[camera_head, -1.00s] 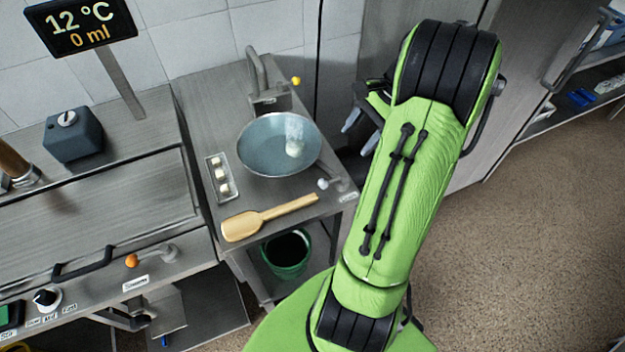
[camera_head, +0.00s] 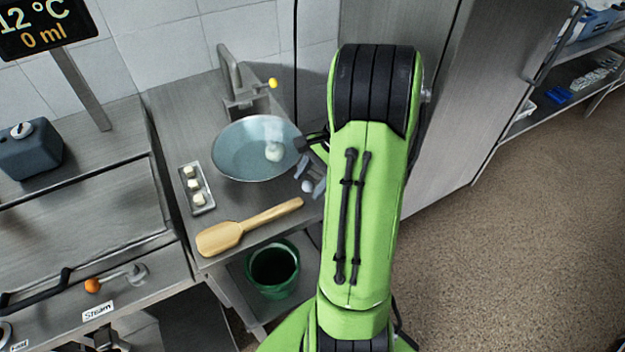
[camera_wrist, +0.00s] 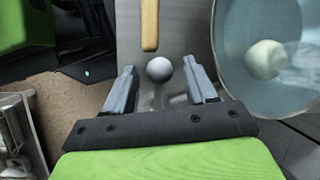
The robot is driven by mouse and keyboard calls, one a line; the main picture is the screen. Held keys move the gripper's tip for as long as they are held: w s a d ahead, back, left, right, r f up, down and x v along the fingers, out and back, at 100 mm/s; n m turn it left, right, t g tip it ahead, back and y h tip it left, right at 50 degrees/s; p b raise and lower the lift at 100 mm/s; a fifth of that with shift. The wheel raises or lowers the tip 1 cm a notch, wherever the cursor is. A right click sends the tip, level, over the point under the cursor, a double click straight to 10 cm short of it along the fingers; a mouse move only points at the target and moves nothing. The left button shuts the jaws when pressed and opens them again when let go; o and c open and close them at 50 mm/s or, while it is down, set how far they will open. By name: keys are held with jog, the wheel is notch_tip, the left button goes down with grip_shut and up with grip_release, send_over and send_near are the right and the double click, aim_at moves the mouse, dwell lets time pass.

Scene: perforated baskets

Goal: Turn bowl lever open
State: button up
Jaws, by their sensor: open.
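In the wrist view the lever knob (camera_wrist: 159,69) lies between my gripper's two grey fingers, with the bowl (camera_wrist: 262,100) to the right. My gripper (camera_wrist: 160,88) is open, its fingers on either side of the knob with gaps visible. In the head view my arm partly hides my gripper (camera_head: 308,178).
A wooden paddle (camera_head: 245,228) and a small tray of white pieces (camera_head: 196,190) lie on the counter. A tap with a yellow knob (camera_head: 272,84) stands behind the bowl. A green bucket (camera_head: 273,268) sits below. An orange-knobbed steam lever (camera_head: 93,285) is at left.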

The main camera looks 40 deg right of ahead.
grip_shut()
